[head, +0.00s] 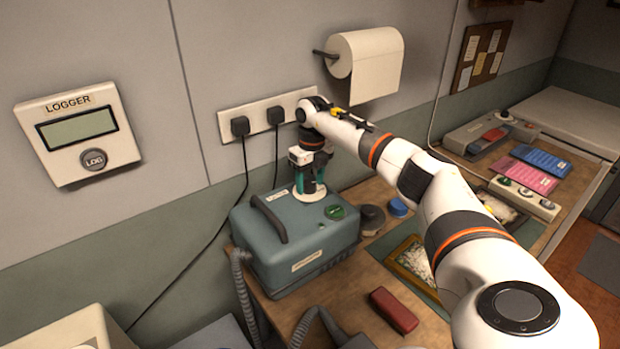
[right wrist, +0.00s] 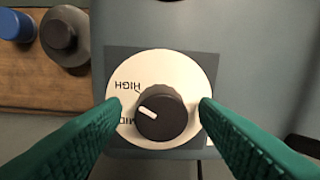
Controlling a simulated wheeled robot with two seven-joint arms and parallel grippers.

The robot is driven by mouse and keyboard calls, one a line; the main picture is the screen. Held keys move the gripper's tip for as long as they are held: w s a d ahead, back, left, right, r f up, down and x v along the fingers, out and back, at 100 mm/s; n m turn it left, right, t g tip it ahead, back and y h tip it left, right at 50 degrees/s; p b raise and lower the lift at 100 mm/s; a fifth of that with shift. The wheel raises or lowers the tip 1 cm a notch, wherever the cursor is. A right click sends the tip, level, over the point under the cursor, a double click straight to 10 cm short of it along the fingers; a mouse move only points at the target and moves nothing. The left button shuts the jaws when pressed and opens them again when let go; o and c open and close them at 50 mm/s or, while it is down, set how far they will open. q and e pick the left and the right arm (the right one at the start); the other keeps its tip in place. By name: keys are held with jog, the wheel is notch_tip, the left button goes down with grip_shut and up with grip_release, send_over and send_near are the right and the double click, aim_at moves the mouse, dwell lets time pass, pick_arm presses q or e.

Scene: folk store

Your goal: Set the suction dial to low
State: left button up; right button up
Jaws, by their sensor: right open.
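The suction dial (right wrist: 165,125) is a dark round knob with a white pointer mark on a cream disc (right wrist: 190,75). In the right wrist view, HIGH and MID read upside down on the disc's left side. The pointer aims left and slightly up, between the two words. No LOW label is visible. The disc sits on top of the blue-grey suction machine (head: 290,238). My right gripper (right wrist: 160,108) points down over the dial, its green fingers open on either side of the knob with gaps to it. In the head view my right gripper (head: 309,182) hides the knob.
A dark round piece (head: 371,218), blue cap (head: 398,207) and red case (head: 394,310) lie on the wooden bench. Plugs (head: 241,126) and a paper roll (head: 370,62) are on the wall behind.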

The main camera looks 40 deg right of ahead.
jog(key=shift+c, duration=0.3)
jog(key=c, duration=0.9)
pick_arm(q)
jog(key=shift+s+a+f, duration=0.1)
jog(key=shift+s+a, duration=0.25)
jog(key=shift+s, duration=0.3)
